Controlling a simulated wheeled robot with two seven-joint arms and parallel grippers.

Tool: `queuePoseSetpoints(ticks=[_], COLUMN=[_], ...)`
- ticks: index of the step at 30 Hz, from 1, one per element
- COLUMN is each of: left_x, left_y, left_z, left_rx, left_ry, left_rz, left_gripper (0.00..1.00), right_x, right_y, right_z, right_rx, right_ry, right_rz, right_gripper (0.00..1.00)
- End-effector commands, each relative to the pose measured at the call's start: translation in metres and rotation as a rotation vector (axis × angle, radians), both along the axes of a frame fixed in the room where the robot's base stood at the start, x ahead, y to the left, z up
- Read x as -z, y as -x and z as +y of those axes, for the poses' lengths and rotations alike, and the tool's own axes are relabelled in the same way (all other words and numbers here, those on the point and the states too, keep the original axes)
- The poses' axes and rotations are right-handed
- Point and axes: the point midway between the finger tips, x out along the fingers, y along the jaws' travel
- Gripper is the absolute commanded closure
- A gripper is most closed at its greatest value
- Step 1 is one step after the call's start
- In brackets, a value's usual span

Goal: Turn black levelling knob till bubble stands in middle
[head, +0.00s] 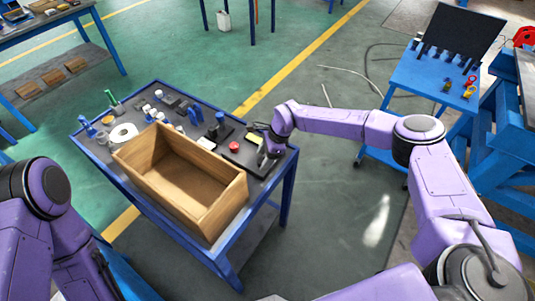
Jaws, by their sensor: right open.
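A dark flat device (242,158) lies at the right end of the blue-framed table, with a red round part (234,147) and a small yellow part (253,138) on or beside it. My right gripper (264,161) reaches down over the device's right end, its jaws open. I cannot make out the black levelling knob; it may be hidden by the gripper or too small to tell. The bubble is too small to see. My left arm shows at the lower left, but its gripper is out of view.
A large open wooden box (143,163) fills the front of the table (222,258). A white tape roll (123,133) and several small bottles and tools stand behind it. A blue cart (432,82) with a black panel stands at the back right.

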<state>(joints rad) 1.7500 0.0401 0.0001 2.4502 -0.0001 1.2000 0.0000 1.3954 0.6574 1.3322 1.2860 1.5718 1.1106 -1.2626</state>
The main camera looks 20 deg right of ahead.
Motion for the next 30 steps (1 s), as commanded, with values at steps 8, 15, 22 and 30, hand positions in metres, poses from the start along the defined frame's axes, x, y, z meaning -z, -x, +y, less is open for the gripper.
queuePoseSetpoints(ticks=[8,15,22,30], left_x=[-0.001,-0.001,0.001,0.011], left_y=[0.000,0.000,0.000,0.000], left_z=[0.000,0.000,0.000,0.000], left_rx=[0.000,0.000,0.000,0.000], left_ry=[0.000,0.000,0.000,0.000], left_rz=[0.000,0.000,0.000,0.000], left_gripper=[0.57,0.57,0.57,0.57], right_x=[0.004,0.003,0.004,0.005], right_y=[0.000,0.000,-0.001,0.000], right_z=[0.001,0.001,-0.003,0.002], right_rx=[0.000,0.002,0.017,0.126], right_ry=[0.000,0.000,0.001,-0.001], right_rz=[-0.001,-0.001,-0.004,-0.005], right_gripper=[0.40,0.95,0.95,0.95])
